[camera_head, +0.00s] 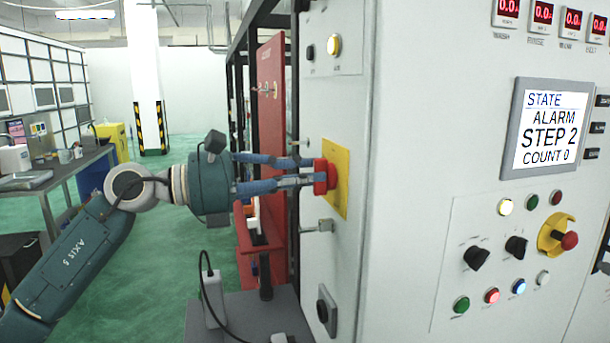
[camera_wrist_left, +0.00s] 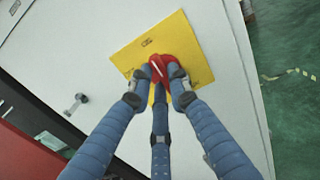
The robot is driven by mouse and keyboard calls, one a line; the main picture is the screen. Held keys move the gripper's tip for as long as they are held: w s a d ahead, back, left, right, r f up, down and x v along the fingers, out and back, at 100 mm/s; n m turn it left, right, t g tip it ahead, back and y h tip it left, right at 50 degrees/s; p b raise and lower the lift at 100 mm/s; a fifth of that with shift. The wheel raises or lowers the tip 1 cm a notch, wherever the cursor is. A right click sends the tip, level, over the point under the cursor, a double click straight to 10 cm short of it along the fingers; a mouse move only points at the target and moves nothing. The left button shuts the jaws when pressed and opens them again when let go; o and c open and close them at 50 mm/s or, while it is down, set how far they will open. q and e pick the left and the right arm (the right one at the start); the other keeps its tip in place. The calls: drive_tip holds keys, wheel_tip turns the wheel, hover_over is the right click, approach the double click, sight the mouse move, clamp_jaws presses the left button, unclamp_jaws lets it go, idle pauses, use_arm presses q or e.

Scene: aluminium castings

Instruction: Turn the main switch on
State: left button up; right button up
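The main switch is a red rotary knob (camera_head: 325,177) on a square yellow plate (camera_head: 341,178), on the narrow left face of the grey cabinet. My left gripper (camera_head: 312,178) reaches it from the left, its blue fingers closed around the knob. In the left wrist view the fingertips (camera_wrist_left: 160,82) meet at the red knob (camera_wrist_left: 163,65), in front of the yellow plate (camera_wrist_left: 196,50). The fingers hide much of the knob. A pale mark shows on it, but I cannot tell the switch position for sure. My right gripper is in neither view.
The cabinet's front has a display (camera_head: 547,130) reading "ALARM STEP 2", lit buttons and a red emergency stop (camera_head: 569,240) on yellow. A metal door handle (camera_head: 318,227) sticks out below the switch. A red panel (camera_head: 271,130) stands behind my gripper; a workbench (camera_head: 70,170) is left.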

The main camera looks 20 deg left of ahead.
use_arm(q)
drive_tip(key=o, duration=0.4)
drive_tip(key=shift+f, duration=0.1)
drive_tip(key=shift+o, duration=0.2)
drive_tip(key=v, duration=1.2)
